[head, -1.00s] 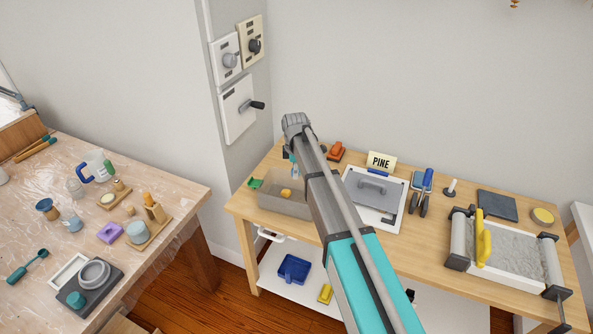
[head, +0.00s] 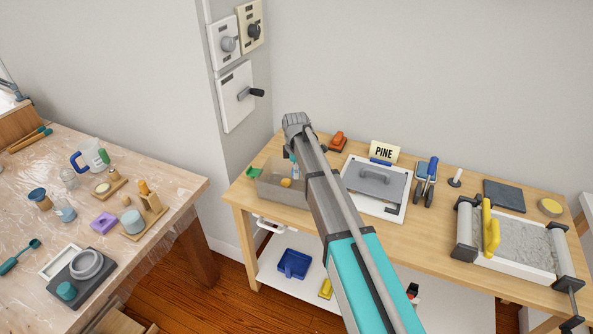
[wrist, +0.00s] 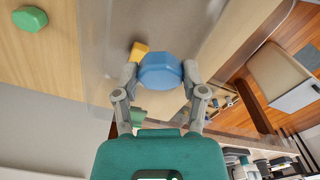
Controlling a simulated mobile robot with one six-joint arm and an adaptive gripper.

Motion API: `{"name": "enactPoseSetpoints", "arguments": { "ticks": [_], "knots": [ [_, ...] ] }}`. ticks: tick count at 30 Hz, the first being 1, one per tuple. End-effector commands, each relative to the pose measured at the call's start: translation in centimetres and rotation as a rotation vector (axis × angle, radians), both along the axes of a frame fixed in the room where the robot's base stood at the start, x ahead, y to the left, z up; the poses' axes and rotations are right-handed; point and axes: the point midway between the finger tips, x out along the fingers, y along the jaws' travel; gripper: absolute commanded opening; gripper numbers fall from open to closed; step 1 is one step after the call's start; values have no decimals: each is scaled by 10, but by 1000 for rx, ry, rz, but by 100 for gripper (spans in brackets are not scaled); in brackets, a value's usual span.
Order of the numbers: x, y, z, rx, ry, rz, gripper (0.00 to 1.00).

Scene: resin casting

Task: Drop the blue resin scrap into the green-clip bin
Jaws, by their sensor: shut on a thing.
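My gripper (wrist: 160,75) is shut on the blue resin scrap (wrist: 161,68), a faceted block held between its two fingers. The bin (head: 281,195) is a grey, see-through open box at the left end of the wooden bench. The gripper is over the bin with the blue scrap. An orange-yellow scrap (head: 286,183) lies inside the bin; it also shows beside the blue scrap in the wrist view (wrist: 139,49).
A green faceted piece (wrist: 30,18) lies on the bench outside the bin. The left table (head: 150,190) holds several casting tools.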

Motion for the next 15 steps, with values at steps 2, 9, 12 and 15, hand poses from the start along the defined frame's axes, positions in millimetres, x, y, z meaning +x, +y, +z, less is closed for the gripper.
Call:
{"name": "enactPoseSetpoints", "arguments": {
  "ticks": [2,9,12,15],
  "knots": [
    [0,0,0,0,0,0,23],
    [0,0,0,0,0,-1,72],
    [0,0,0,0,0,-1,90],
    [0,-1,0,0,0,-1,95]
  ]
}}
